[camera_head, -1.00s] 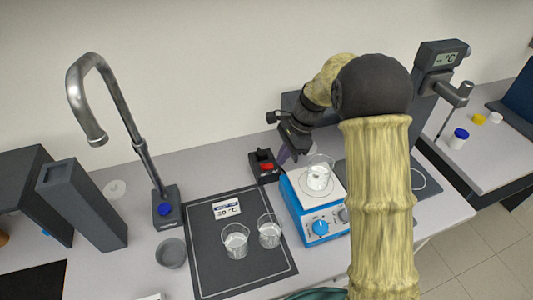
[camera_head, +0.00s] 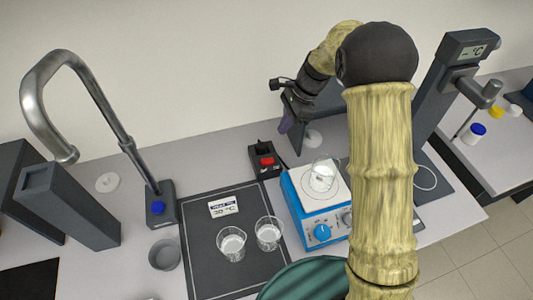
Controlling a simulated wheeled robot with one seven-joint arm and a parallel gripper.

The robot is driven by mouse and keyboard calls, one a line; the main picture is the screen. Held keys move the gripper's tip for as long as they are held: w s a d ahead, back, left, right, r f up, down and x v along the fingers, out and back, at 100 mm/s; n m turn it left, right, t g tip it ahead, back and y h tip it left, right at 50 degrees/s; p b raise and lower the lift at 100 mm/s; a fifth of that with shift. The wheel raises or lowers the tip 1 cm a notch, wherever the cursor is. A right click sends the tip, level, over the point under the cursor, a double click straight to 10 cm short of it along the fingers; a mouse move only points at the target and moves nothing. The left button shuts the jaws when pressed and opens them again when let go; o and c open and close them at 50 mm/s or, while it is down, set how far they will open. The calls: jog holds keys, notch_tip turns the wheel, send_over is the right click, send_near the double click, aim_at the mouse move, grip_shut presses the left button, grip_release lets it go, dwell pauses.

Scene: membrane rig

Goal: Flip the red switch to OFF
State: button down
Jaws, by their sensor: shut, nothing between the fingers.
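The red switch (camera_head: 267,161) sits on a small black box (camera_head: 262,148) on the bench, behind the blue hotplate. Which way the switch is tipped is too small to tell. My gripper (camera_head: 287,122) hangs above and to the right of the switch box, at the end of my bent arm. Its fingers are small and dark in this view. It is shut and empty, and appears apart from the switch.
A blue and white hotplate (camera_head: 318,232) with a glass beaker (camera_head: 322,176) on it stands close to the switch box. Two beakers stand on a dark mat (camera_head: 205,272). A metal tap (camera_head: 85,95) arches at left.

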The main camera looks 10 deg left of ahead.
aim_at(262, 163)
jog(key=shift+f, duration=0.1)
jog(key=p+x, duration=0.4)
jog(key=x, duration=1)
jog(key=shift+w, duration=0.1)
